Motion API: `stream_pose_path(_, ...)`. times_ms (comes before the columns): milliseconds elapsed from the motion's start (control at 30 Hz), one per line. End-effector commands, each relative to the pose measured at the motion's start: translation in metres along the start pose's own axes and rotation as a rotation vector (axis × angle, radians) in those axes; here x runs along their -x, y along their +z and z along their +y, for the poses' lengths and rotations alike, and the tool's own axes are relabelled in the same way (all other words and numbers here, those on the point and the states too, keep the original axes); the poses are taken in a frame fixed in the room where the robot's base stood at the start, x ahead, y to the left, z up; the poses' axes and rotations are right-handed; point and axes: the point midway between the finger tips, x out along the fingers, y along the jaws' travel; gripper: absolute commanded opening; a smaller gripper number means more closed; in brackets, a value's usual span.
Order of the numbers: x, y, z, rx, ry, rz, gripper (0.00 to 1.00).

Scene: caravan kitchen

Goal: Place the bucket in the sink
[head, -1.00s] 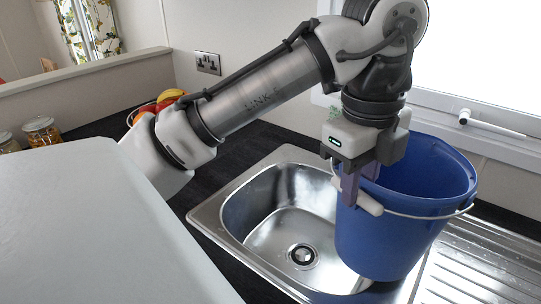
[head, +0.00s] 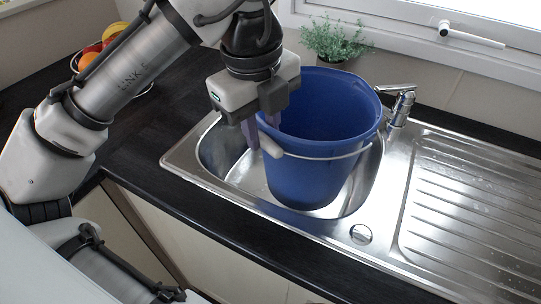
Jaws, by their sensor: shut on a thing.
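The blue bucket (head: 315,165) is upright or nearly so, over the sink basin (head: 222,150), with its lower part inside the basin's outline. I cannot tell whether its base touches the basin floor. Its thin handle with a white grip (head: 270,148) hangs on the near side. My gripper (head: 262,138) is shut on the bucket's wall at the left of its rim, with one finger outside.
A tap (head: 400,105) stands behind the basin, close to the bucket's right. A potted plant (head: 335,42) is behind the bucket. The ridged drainer (head: 465,205) at the right is clear. A fruit bowl (head: 95,50) sits at the back left.

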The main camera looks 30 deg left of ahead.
Motion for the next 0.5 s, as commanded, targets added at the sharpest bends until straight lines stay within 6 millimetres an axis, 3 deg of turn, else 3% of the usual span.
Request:
stream_pose_path(100,-0.034,-0.001,0.004,-0.002,-0.002,0.005,0.00)
stream_pose_path(400,-0.101,-0.001,0.010,0.000,-0.003,0.004,0.00)
stream_pose_path(500,-0.096,0.014,-0.006,0.003,-0.002,0.001,0.00)
